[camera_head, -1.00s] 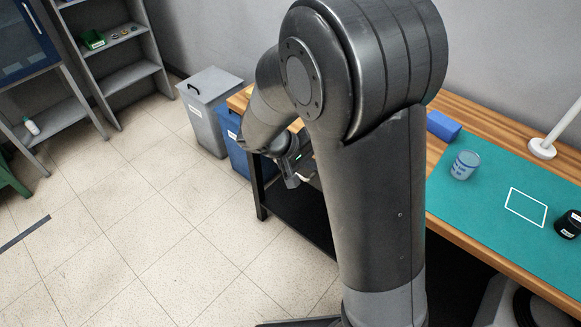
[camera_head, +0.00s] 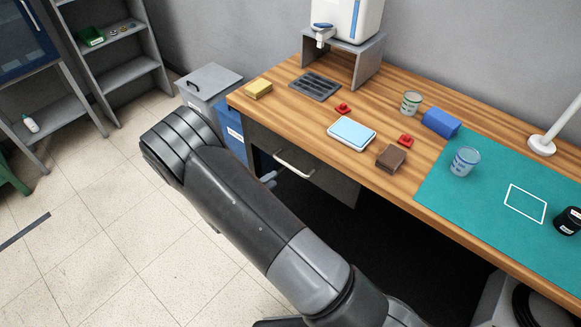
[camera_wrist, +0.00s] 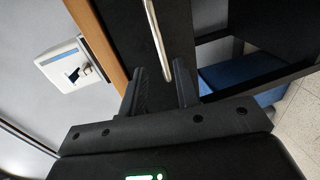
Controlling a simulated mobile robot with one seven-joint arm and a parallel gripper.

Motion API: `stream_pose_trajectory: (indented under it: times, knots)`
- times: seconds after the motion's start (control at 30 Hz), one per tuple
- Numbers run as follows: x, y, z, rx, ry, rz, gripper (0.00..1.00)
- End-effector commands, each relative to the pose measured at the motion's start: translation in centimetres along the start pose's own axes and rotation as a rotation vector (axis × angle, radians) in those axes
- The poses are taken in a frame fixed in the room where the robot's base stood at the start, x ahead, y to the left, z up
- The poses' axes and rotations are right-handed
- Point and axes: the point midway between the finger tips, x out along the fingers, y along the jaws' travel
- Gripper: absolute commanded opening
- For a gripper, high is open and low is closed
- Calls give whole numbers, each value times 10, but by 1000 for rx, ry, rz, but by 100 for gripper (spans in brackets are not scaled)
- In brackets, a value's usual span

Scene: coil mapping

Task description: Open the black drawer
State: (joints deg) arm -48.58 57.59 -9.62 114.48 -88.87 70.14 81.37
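The black drawer (camera_head: 332,184) is a dark front under the left part of the wooden bench, and it looks closed. Its pale bar handle (camera_head: 293,165) runs across the front. In the wrist view the handle (camera_wrist: 157,40) shows as a long metal bar against the dark drawer front (camera_wrist: 121,25). My gripper (camera_wrist: 163,88) is open, its two black fingers apart, with the handle's near end reaching between them. I cannot tell whether either finger touches the handle. In the head view my arm hides most of the gripper.
The wooden bench (camera_head: 385,178) carries a water dispenser (camera_head: 347,18), a scale (camera_head: 351,133), a yellow sponge (camera_head: 258,88) and small blocks. A grey bin (camera_head: 210,85) and a blue bin (camera_head: 232,132) stand left of it.

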Motion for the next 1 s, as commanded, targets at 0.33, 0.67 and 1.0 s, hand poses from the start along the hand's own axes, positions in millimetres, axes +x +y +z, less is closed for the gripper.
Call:
stream_pose_trajectory:
  times: [0.33, 0.67, 1.0]
  knots:
    - [60, 1, 2, 0, -6, 1, 29]
    - [101, 1, 1, 1, -4, -1, 29]
    - [104, 1, 1, 1, -3, -1, 29]
